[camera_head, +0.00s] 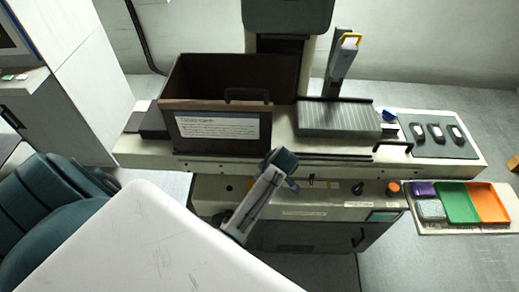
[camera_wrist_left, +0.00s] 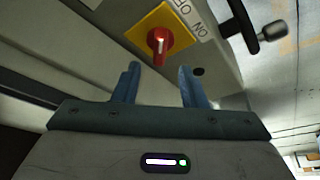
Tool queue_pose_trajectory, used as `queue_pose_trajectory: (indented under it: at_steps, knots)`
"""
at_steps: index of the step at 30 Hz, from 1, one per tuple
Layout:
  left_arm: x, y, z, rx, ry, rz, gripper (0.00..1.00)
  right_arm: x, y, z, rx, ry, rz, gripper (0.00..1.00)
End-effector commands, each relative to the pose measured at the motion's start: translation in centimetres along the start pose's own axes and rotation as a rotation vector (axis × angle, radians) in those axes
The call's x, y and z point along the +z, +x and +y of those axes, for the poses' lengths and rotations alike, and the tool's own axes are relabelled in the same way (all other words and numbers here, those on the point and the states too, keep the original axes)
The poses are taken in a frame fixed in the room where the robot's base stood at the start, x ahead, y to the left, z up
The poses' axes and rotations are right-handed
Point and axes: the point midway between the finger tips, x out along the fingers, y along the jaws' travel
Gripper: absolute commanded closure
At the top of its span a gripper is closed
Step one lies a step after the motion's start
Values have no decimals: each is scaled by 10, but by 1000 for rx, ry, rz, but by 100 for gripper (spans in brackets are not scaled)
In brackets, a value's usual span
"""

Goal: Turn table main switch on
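The table main switch is a red rotary knob (camera_wrist_left: 160,41) on a yellow square plate (camera_wrist_left: 180,22). ON and OFF lettering stands beside the plate, turned in the wrist view. The knob's grip lies roughly up and down in that picture; I cannot tell which marking it points to. My left gripper (camera_wrist_left: 159,80) is open and empty, its two blue fingers apart and aimed at the knob, which shows just past the tips. In the head view my left gripper (camera_head: 288,170) is at the machine's front panel, and I cannot make out the knob clearly there. My right gripper is not in view.
A black lever (camera_wrist_left: 245,28) stands right of the switch in the wrist view. On the bench are a brown bin (camera_head: 215,105), a ribbed grey block (camera_head: 338,116) and a dark mat (camera_head: 438,147). An orange button (camera_head: 393,187) and coloured trays (camera_head: 455,207) lie to the right.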

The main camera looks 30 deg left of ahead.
Motion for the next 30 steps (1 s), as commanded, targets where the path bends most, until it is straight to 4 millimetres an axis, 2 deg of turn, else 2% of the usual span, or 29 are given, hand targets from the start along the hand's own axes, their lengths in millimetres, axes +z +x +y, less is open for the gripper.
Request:
queue_pose_trajectory:
  at_steps: [1, 9, 15, 22, 23, 28, 30]
  knots:
    - [-1, 8, -2, -5, 2, -1, 62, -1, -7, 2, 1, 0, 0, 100]
    - [0, 48, -1, -1, 2, -1, 62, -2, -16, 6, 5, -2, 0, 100]
    - [0, 59, -1, 0, 2, -1, 62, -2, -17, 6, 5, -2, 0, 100]
    - [0, 60, 0, 2, 1, -1, 62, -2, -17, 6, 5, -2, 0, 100]
    - [0, 60, 0, 2, 2, -1, 64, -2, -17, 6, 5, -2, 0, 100]
    - [0, 60, 0, 2, 2, -1, 97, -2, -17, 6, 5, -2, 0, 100]
    - [0, 60, 0, 1, 2, -1, 100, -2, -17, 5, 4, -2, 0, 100]
